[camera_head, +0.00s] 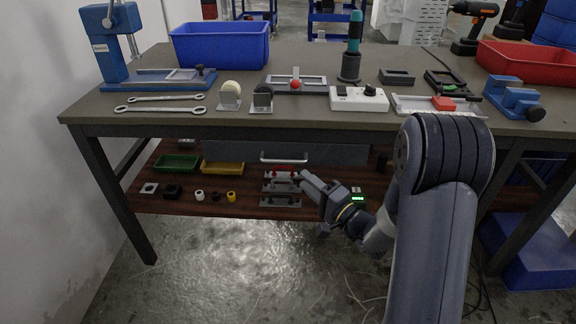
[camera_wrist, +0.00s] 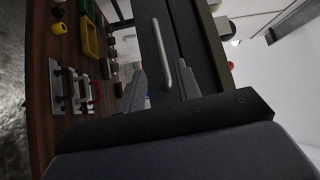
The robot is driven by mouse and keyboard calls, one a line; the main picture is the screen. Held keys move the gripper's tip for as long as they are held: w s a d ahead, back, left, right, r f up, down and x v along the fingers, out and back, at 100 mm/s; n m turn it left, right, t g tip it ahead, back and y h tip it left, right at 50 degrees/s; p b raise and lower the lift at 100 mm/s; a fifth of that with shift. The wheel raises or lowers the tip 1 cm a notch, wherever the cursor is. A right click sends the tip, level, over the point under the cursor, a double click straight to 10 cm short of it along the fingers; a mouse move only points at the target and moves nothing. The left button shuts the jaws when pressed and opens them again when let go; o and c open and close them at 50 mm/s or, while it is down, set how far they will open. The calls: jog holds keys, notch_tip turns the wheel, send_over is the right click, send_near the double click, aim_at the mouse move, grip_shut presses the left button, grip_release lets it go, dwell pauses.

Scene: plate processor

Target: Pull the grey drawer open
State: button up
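The grey drawer (camera_head: 345,154) sits under the tabletop, its front looking flush below the table edge. Its pale bar handle (camera_head: 284,161) runs level across the front. In the wrist view the drawer front (camera_wrist: 188,42) is turned on its side and the handle (camera_wrist: 162,50) stands nearly upright. My gripper (camera_head: 299,177) is just below and right of the handle in the head view. In the wrist view my gripper (camera_wrist: 160,72) is open, with one finger on each side of the handle's lower part in the picture. I see no clear contact; the depth gap is hard to judge.
The tabletop (camera_head: 240,121) above is crowded with tools and fixtures. The floor in front is clear.

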aim_at(282, 161)
jog(key=b+x, duration=0.2)
jog(key=x, duration=0.8)
jog(key=shift+w+a+r, duration=0.1)
jog(key=shift+w, duration=0.05)
jog(key=shift+c, duration=0.2)
grip_shut()
